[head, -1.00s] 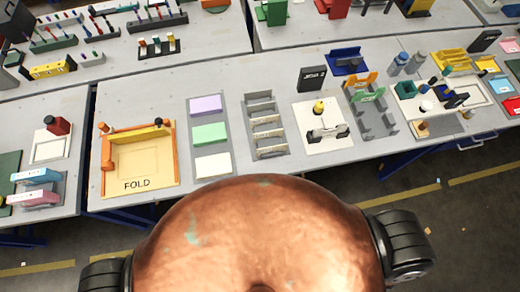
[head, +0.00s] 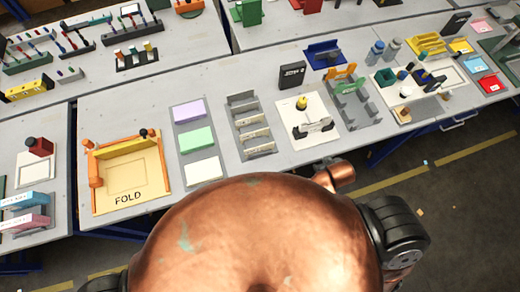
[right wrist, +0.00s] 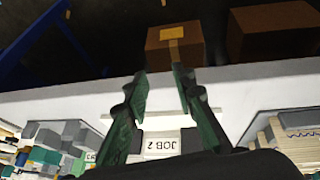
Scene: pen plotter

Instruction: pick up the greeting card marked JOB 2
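A white label reading JOB 2 (right wrist: 158,146) shows in the right wrist view, low between the fingers of my right gripper (right wrist: 160,80). The gripper's two dark green fingers are spread apart, with nothing visibly pinched between their tips. The label is nearer the finger bases than the tips; whether anything touches it I cannot tell. In the head view a grey rack (head: 232,98) holds several pale labelled cards, whose print is too small to read. My right gripper is hidden in the head view. My left gripper is in neither view.
The grey table (head: 150,92) carries an orange-edged FOLD station (head: 93,172), a holder with lilac, green and white sheets (head: 196,140), and a white plate (head: 290,107) with a small device. In the right wrist view, brown boxes (right wrist: 160,58) lie beyond the table edge.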

